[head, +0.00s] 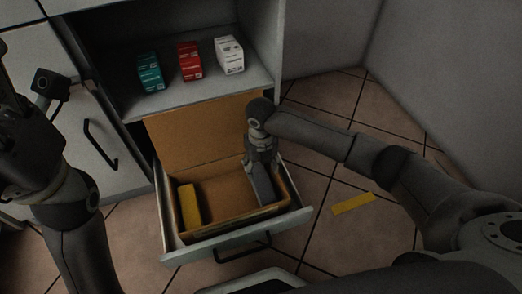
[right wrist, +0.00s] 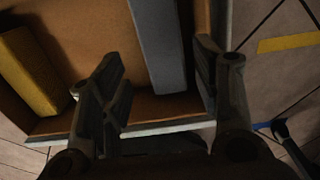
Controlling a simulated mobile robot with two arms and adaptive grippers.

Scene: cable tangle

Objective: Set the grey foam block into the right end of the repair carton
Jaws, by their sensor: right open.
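The repair carton (head: 222,192) is an open brown box in the pulled-out drawer, its back flap raised. The grey foam block (head: 264,190) is in the right end of the carton, lengthwise along the right wall. My right gripper (head: 262,158) points down over it. In the right wrist view, the grey block (right wrist: 157,45) lies between the two spread fingers (right wrist: 160,72), with visible gaps beside it. A yellow block (head: 190,207) lies at the carton's left end. My left arm is at the left edge; its fingers cannot be made out.
The grey drawer (head: 222,239) surrounds the carton, its handle (head: 243,247) at the front. On the shelf above stand a teal box (head: 150,72), a red box (head: 189,62) and a white box (head: 229,55). A yellow strip (head: 353,204) lies on the tiled floor to the right.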

